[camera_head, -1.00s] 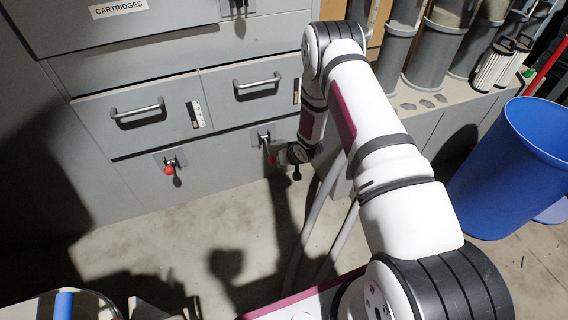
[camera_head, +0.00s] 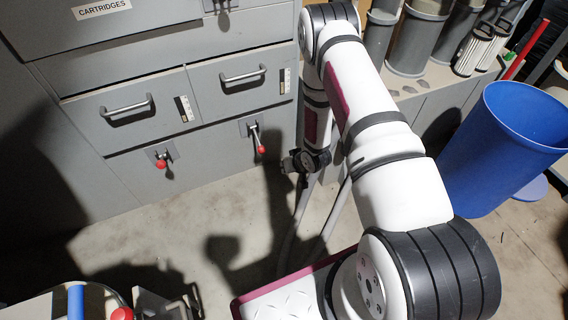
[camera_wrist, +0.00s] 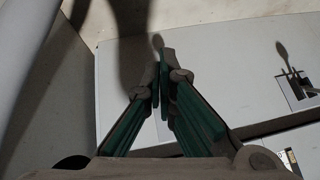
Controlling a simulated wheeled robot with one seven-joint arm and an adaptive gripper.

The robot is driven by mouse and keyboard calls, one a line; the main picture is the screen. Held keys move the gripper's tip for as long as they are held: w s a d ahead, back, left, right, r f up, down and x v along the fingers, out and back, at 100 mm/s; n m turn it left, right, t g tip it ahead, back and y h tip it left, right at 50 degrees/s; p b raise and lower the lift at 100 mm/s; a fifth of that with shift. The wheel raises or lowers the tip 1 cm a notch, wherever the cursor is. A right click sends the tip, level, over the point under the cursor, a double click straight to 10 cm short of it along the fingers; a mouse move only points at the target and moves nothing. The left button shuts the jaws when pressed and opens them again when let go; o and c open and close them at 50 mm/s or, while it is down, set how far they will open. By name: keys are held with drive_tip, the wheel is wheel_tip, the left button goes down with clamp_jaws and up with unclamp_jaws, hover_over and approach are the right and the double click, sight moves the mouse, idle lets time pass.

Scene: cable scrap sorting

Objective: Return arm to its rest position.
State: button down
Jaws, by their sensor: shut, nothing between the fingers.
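My gripper (camera_wrist: 162,85) shows in the wrist view with its two green-sided fingers closed together and nothing between them. It hangs in front of the grey cabinet face, clear of any object. In the head view my white arm reaches up and bends down beside the cabinet. The black wrist part shows at its lower end, but the fingers cannot be made out there.
A grey cabinet (camera_head: 180,140) with drawers stands at left and ahead. Red-knobbed levers (camera_head: 257,140) stick out from it. A blue bin (camera_head: 505,145) stands at right. Grey cylinders (camera_head: 420,38) stand on a ledge behind my arm. The concrete floor (camera_head: 165,240) is open.

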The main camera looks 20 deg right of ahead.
idle(0.4)
wheel_tip(320, 180, up, 9)
drive_tip(key=w+d+h, duration=0.1)
drive_tip(key=w+d, duration=0.1)
drive_tip(key=w, duration=0.1)
drive_tip(key=s+a+r+g+h, duration=0.15)
drive_tip(key=s+r, duration=0.25)
drive_tip(key=r, duration=0.9)
drive_tip(key=s+r+g, duration=0.2)
drive_tip(key=s+r, duration=0.2)
drive_tip(key=r, duration=0.9)
drive_tip(key=s+a+r+g, duration=0.1)
drive_tip(key=s+a+r, duration=0.1)
drive_tip(key=s+r, duration=0.5)
drive_tip(key=s+a+r, duration=0.2)
drive_tip(key=s+r, duration=0.4)
drive_tip(key=s, duration=0.4)
drive_tip(key=s+a+r+g, duration=0.1)
drive_tip(key=s+a+r, duration=0.1)
drive_tip(key=s, duration=0.7)
drive_tip(key=s+a+r+g, duration=0.1)
drive_tip(key=s+r, duration=0.1)
drive_tip(key=s, duration=0.8)
wheel_tip(320, 180, up, 31)
drive_tip(key=n+t+p, duration=0.1)
drive_tip(key=t+p, duration=0.3)
drive_tip(key=p, duration=2.6)
drive_tip(key=shift+w+r+y, duration=0.15)
drive_tip(key=shift+w+y, duration=0.25)
drive_tip(key=shift+y, duration=0.05)
